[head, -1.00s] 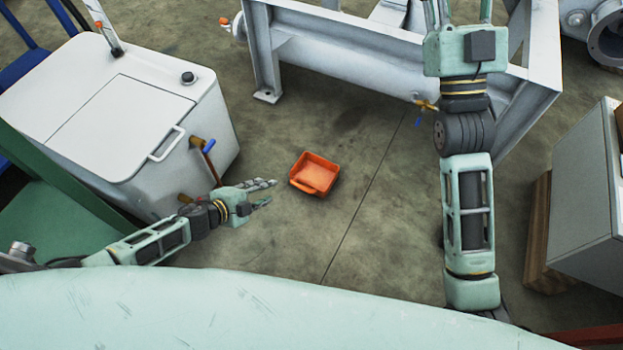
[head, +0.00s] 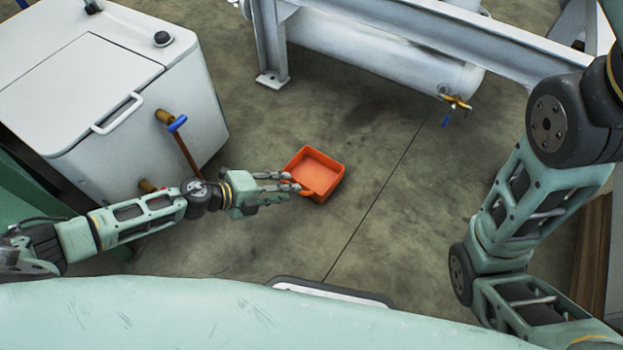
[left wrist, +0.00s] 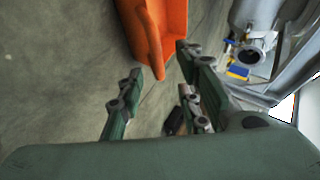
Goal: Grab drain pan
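The drain pan (head: 322,168) is a small orange square tray with a handle or lip on its near side, lying on the concrete floor in the middle of the head view. My left gripper (head: 292,183) reaches in from the left, at the pan's near left side. In the left wrist view, the left gripper's fingers (left wrist: 158,62) are spread apart, with the pan's orange handle end (left wrist: 155,66) between or just beyond their tips. A clear gap shows on the left finger's side; contact on the other side cannot be told. My right gripper is out of view.
A grey steel frame (head: 430,38) with a cylinder and a brass valve (head: 455,102) is behind the pan. The floor right of the pan is clear.

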